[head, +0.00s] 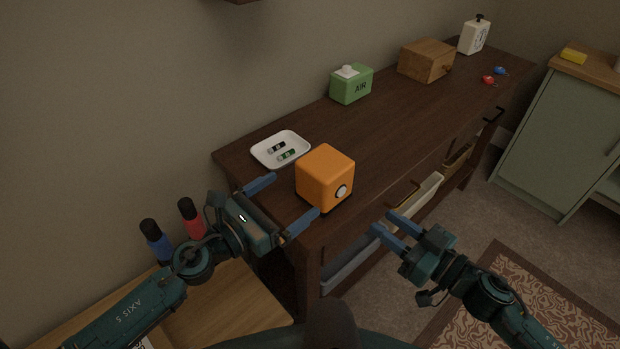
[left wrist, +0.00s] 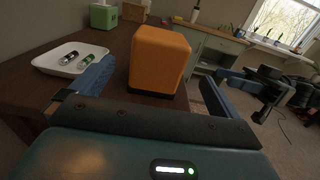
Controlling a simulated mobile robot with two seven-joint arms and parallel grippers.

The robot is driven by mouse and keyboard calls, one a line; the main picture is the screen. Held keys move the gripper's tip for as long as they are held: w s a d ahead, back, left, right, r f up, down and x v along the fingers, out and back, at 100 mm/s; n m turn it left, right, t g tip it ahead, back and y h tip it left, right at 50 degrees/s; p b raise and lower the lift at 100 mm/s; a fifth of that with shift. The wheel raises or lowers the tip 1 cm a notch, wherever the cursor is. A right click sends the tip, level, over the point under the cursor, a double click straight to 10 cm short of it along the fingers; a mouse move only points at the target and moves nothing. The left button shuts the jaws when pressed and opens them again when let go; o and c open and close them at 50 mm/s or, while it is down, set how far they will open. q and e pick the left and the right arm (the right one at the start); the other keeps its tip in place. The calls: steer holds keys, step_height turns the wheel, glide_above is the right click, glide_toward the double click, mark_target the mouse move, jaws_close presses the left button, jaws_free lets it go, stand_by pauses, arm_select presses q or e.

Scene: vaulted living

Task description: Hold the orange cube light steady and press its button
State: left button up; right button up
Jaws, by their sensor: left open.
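The orange cube light (head: 322,172) stands upright near the front end of the dark wooden desk. Its round silver button (head: 341,191) is on the side facing right, toward my right gripper. My left gripper (head: 295,194) is open, with its two blue fingers apart and pointing at the cube; nothing is held. In the left wrist view the cube (left wrist: 160,58) stands ahead between the fingers, apart from the palm. My right gripper (head: 383,222) is off the desk's front edge, right of and below the cube, empty, with a narrow gap between its fingers.
A white tray (head: 257,152) with two batteries lies just left of the cube. Red (head: 190,216) and blue (head: 156,242) cylinders stand near my left arm.

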mark_target(309, 182)
arm_select(q)
steer(key=x, duration=0.8)
steer(key=shift+w+d, duration=0.15)
steer(key=shift+w, duration=0.05)
steer(key=c, duration=0.9)
steer(key=shift+c, duration=0.3)
arm_select(e)
jaws_close()
stand_by(0.5)
stand_by(0.3)
